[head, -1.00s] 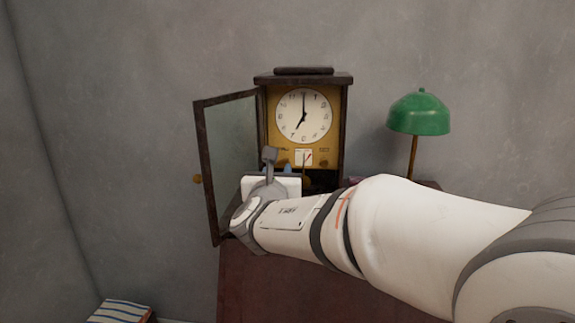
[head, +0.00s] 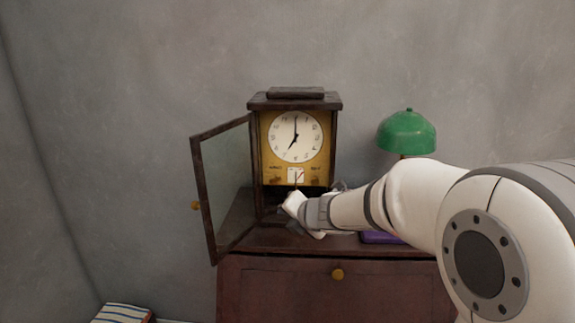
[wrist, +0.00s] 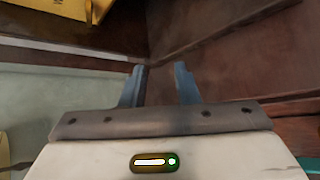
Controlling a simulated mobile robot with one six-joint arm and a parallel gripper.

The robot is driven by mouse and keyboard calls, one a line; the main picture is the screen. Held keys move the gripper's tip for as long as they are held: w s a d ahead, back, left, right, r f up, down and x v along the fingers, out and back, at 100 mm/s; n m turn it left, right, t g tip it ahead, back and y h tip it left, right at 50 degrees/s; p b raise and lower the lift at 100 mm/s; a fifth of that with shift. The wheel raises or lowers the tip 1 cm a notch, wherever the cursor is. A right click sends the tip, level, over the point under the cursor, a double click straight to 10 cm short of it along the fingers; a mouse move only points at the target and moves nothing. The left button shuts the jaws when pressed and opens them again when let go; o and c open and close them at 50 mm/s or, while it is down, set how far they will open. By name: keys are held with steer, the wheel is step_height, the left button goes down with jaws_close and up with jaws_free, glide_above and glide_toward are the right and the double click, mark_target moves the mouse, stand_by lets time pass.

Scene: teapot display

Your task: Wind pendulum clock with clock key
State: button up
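The pendulum clock (head: 295,137) stands upright on a cabinet, with a white dial on a gold face. Its glass door (head: 226,180) is swung open to the left. My gripper (wrist: 159,68) is in front of the clock's lower part, below the dial. In the wrist view its two blue fingers are apart with nothing visible between them; in the head view the fingers are too small and hidden to make out. The clock's gold face (wrist: 50,6) shows at the top left of the wrist view. I cannot make out the clock key in any view.
The cabinet (head: 300,295) has a round brass knob. A green lamp (head: 407,132) stands right of the clock. A purple object (head: 380,238) lies on the cabinet, partly behind my arm. Striped books (head: 122,313) are at the lower left.

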mark_target(279, 181)
step_height(279, 181, up, 8)
steer(key=w+d+m+t+y+p, duration=0.1)
steer(key=d+m+t+y+p, duration=0.1)
steer(key=d+y, duration=0.15)
steer(key=shift+y, duration=0.25)
steer(key=p+x, duration=0.1)
steer(key=x, duration=0.7)
steer(key=shift+a+f, duration=0.25)
steer(key=shift+a, duration=0.15)
steer(key=shift+c, duration=0.3)
jaws_close()
